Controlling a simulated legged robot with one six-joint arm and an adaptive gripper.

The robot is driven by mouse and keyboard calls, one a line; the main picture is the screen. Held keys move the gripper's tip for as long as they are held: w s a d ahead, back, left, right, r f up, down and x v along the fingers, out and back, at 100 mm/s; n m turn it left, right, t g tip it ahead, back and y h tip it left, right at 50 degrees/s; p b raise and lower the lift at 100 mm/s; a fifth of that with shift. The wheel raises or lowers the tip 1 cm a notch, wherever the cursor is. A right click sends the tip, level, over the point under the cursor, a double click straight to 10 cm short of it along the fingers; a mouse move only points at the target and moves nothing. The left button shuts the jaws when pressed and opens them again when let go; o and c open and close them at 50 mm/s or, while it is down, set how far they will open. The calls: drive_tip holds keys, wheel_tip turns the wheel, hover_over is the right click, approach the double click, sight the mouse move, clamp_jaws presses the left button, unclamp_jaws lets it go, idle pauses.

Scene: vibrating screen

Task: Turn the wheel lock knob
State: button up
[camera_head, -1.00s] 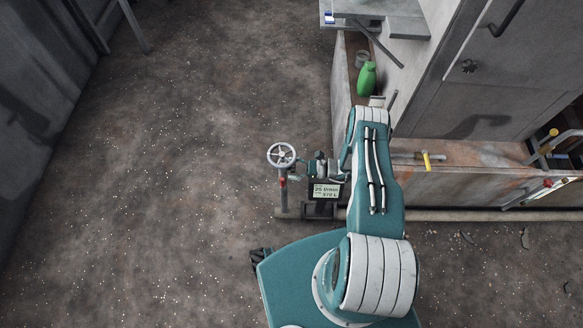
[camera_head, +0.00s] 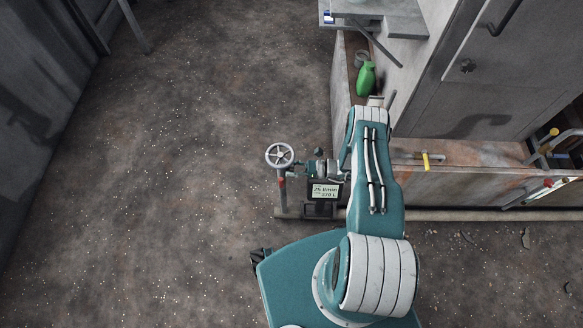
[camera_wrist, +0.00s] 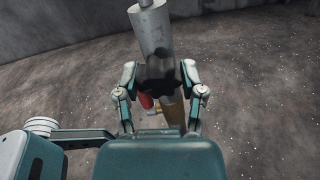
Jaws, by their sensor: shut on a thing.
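A grey spoked handwheel (camera_head: 279,155) stands on an upright post left of my arm in the head view. In the wrist view a dark lobed knob (camera_wrist: 162,86) sits on a light grey cylinder (camera_wrist: 153,30). I take it to be the wheel lock knob. My gripper (camera_wrist: 161,74) has one finger on each side of the knob and is shut on it. In the head view my wrist reaches to the post just below the wheel. The knob is hard to make out there. The wheel is out of the wrist view.
A red part (camera_head: 282,183) is on the post below the wheel. A green bottle (camera_head: 366,79) stands by the grey machine at the back. The floor to the left is clear.

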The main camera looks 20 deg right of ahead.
drive_tip(key=m, duration=0.3)
drive_tip(key=shift+m, duration=0.4)
drive_tip(key=o, duration=1.1)
drive_tip(key=shift+d, duration=0.1)
drive_tip(key=v, duration=1.2)
